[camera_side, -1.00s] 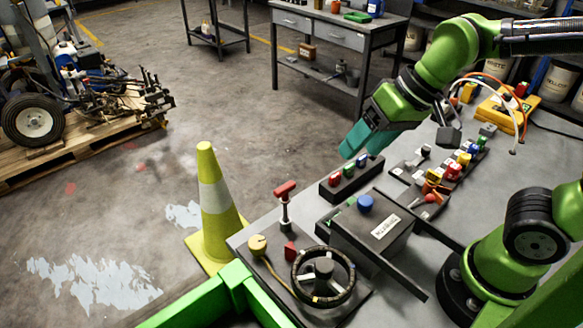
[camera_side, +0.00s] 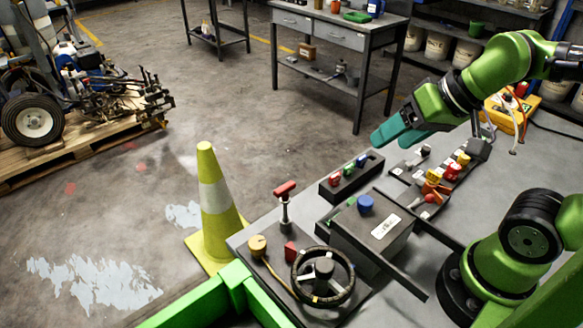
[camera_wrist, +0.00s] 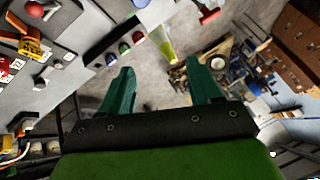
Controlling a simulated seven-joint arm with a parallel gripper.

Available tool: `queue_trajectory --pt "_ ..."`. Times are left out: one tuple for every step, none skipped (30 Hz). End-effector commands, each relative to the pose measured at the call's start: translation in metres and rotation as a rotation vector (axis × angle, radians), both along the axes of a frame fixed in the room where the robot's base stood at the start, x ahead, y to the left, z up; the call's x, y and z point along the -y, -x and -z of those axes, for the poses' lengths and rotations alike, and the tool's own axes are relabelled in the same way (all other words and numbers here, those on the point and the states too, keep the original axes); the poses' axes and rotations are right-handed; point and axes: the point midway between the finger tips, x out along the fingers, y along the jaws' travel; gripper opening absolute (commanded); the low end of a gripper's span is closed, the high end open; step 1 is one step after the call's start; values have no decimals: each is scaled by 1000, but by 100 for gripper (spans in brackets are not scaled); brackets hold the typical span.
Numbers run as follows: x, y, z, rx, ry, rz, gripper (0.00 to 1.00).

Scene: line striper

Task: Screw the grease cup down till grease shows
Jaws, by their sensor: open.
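My gripper (camera_side: 388,134) is open and empty. It hangs in the air above and behind the bench, tilted to point left, with teal fingers. In the wrist view my gripper (camera_wrist: 163,82) shows two fingers spread apart with nothing between them. I cannot tell for certain which part is the grease cup. Candidates are a blue round cap (camera_side: 366,205) on a dark labelled box (camera_side: 365,240), a yellow round knob (camera_side: 257,244) at the bench's left corner, and the red, green and blue caps on a black block (camera_side: 352,180). No grease is discernible.
A black steering wheel (camera_side: 323,277) and a red T-handle (camera_side: 285,190) stand at the front left of the bench. A striped cone (camera_side: 211,200) stands on the floor beside it. Several coloured small parts (camera_side: 440,180) and a yellow case (camera_side: 512,108) lie to the right.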

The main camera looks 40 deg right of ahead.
Motion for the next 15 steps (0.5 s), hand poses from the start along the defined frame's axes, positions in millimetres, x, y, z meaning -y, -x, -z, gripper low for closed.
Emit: queue_trajectory --pt "-6 -5 5 -33 14 -23 63" --pt "-10 -9 7 -51 28 -42 63" --pt "-17 -16 10 -75 52 -74 63" --pt "-23 -22 11 -97 79 -112 63" --pt "-31 -27 13 -120 110 -160 63" --pt "-41 -36 15 -147 160 -242 63" --pt "-50 -42 17 -166 199 -310 63" --pt "-59 -47 19 -184 238 -384 63" --pt "-72 -55 22 -204 288 -490 63" --pt "-82 -60 24 -219 326 -573 63" --pt "-93 -65 27 -231 361 -660 63" --pt "-107 -71 30 -246 406 -780 63" --pt "-118 -76 33 -256 438 -875 63" --pt "-130 -80 35 -261 469 -972 63" --pt "-145 -85 39 -265 506 -1105 63"
